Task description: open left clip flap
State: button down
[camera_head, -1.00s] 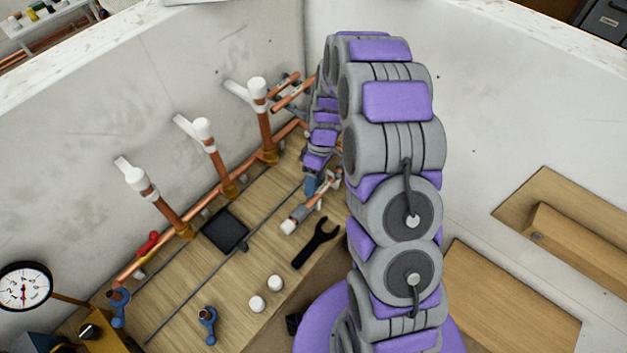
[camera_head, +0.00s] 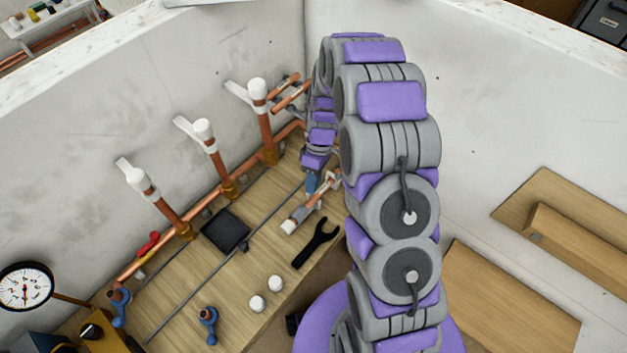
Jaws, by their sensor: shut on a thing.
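A short copper pipe piece with pale grey fittings (camera_head: 313,206) lies at an angle on the wooden bench, just left of my arm. My gripper (camera_head: 312,186) reaches down from behind the arm to the upper part of this piece. It is shut on a small part there, which looks like the clip flap. A blue patch shows at the fingertips; I cannot tell whether it is finger or flap. My arm hides the right side of the piece, and the flap's angle is too small to tell.
A black wrench (camera_head: 316,243) lies beside the piece. A dark square pad (camera_head: 226,229), white caps (camera_head: 266,292) and a blue valve (camera_head: 208,322) are on the bench.

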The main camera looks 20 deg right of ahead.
jog(key=shift+w+a+m+g+h+p, duration=0.25)
jog(key=shift+w+a+g+h+p, duration=0.2)
jog(key=shift+w+g+h+p, duration=0.4)
jog(key=shift+w+a+m+g+h+p, duration=0.25)
jog(key=shift+w+a+g+h+p, duration=0.25)
jog(key=shift+g+p, duration=0.65)
jog(key=c, duration=1)
grip_release()
jog(key=v, duration=0.7)
jog(key=shift+w+g, duration=0.25)
jog(key=shift+g, duration=0.05)
jog(key=shift+a, duration=0.1)
